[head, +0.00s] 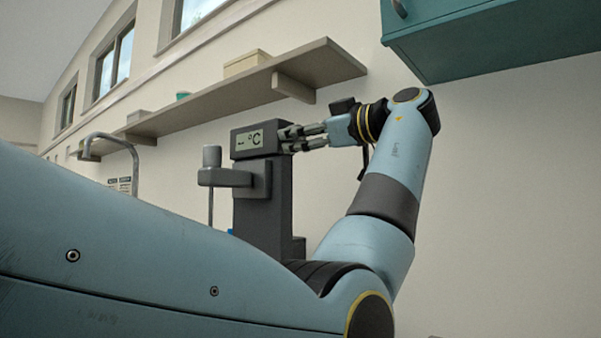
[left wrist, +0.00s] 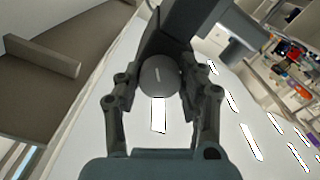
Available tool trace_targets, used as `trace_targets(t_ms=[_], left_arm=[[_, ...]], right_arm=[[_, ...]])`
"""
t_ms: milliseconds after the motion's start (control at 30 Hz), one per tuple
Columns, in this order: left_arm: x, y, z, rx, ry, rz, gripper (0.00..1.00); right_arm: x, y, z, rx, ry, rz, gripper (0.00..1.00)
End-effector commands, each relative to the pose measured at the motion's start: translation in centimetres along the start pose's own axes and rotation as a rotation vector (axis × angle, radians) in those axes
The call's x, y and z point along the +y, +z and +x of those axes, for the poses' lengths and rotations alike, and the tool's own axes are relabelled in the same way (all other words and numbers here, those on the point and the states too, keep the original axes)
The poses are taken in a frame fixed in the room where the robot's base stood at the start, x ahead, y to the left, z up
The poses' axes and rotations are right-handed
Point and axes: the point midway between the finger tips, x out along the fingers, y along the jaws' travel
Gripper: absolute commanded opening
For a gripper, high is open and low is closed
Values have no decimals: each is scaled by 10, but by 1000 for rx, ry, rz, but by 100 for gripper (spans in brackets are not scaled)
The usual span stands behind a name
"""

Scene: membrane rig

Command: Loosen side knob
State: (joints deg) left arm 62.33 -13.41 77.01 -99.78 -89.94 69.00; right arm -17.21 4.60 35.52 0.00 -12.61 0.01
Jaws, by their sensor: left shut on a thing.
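My left gripper (head: 291,138) reaches the rig's upper right side in the head view. In the left wrist view its two fingers (left wrist: 160,88) stand on either side of the knob, shut on it. In the head view the fingers cover the knob. My right gripper is in neither view.
A clamp-like arm (head: 225,177) with a thin rod sticks out left of the rig. A wall shelf (head: 240,90) runs behind and above it. A teal cabinet (head: 490,40) hangs at upper right. A curved tap (head: 110,138) stands at left.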

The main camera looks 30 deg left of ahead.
Motion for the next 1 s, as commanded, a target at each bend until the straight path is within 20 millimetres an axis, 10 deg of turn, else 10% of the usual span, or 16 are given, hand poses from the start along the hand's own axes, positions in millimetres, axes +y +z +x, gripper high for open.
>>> trace_targets(t_ms=[400,1000], left_arm=[[-2,6,0,-1,-1,-394,7],[0,2,0,-2,-2,-835,7]], right_arm=[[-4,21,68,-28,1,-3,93],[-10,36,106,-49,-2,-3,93]])
